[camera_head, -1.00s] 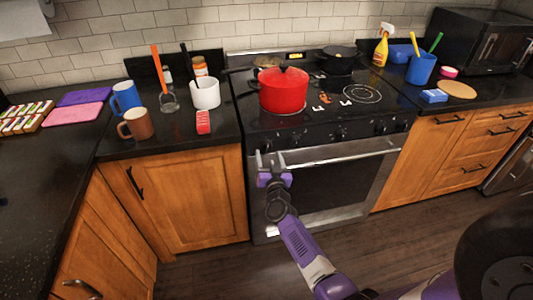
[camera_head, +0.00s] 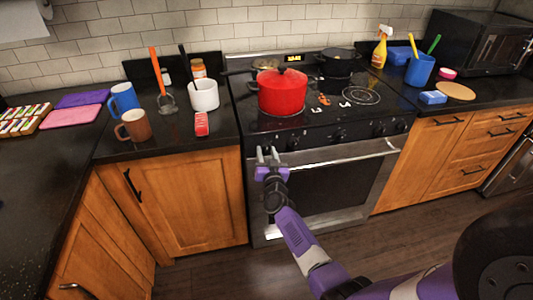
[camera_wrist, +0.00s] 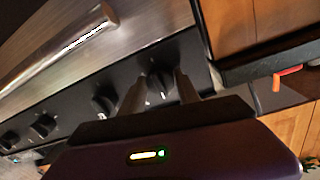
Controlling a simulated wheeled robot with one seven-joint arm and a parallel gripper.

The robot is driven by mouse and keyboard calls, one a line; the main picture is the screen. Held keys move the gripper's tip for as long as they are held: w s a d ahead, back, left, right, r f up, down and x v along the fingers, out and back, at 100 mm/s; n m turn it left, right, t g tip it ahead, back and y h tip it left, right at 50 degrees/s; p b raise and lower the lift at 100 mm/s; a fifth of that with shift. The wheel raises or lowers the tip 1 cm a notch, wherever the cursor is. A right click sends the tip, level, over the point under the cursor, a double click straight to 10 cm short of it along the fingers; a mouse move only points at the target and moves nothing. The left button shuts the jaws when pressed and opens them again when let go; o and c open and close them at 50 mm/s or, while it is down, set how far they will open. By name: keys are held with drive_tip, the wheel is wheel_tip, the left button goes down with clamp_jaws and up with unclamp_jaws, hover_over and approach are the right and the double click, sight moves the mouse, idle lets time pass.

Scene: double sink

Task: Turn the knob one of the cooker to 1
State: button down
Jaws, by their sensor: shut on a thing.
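The cooker (camera_head: 325,185) stands in the middle of the head view, with a row of black knobs along its front panel. My gripper (camera_head: 267,153) is at the left end of that row and hides the leftmost knob there. In the wrist view, the end knob (camera_wrist: 160,84) sits between the two fingers of my gripper (camera_wrist: 160,92), which is shut on it. A pale mark shows on the knob's face; its setting cannot be read. Another knob (camera_wrist: 105,99) is beside my left finger in that view.
The oven handle (camera_head: 340,153) runs just below the knobs, close to my gripper. A red pot (camera_head: 282,92) and a dark pan (camera_head: 338,62) stand on the hob. Mugs, including a brown one (camera_head: 133,126), stand on the left counter.

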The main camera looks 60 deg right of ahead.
drive_tip(key=shift+m, duration=0.3)
drive_tip(key=m+p, duration=0.1)
drive_tip(key=m, duration=0.4)
drive_tip(key=shift+a+r, duration=0.1)
drive_tip(key=m, duration=0.5)
drive_tip(key=shift+m+y, duration=0.3)
idle(0.5)
drive_tip(key=c, duration=0.9)
unclamp_jaws()
drive_tip(key=shift+p+v, duration=1.55)
drive_tip(key=shift+v, duration=2.35)
drive_tip(key=shift+r, duration=0.1)
